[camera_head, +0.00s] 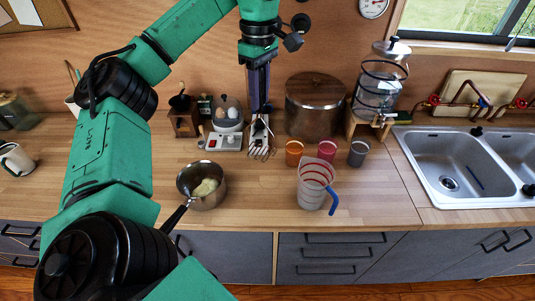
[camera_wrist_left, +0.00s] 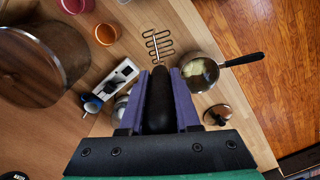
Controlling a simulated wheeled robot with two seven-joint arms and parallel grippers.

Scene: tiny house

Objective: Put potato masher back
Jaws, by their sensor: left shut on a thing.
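My left gripper (camera_head: 259,106) points down over the back of the counter and is shut on the dark handle of the potato masher. The masher's zigzag wire head (camera_head: 262,152) hangs below, just right of a small white tray (camera_head: 223,141); I cannot tell if it touches the counter. In the left wrist view the black handle (camera_wrist_left: 160,105) lies between the purple fingers, with the wire head beyond the tips. A saucepan (camera_head: 208,199) with pale mash stands in front, to the left. My right gripper is not in view.
A large brown pot (camera_head: 315,108) stands just right of the gripper. Orange (camera_head: 293,153), red (camera_head: 327,151) and grey (camera_head: 358,153) cups stand in front of it. A measuring jug (camera_head: 312,190) is near the front edge. The counter between saucepan and jug is clear.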

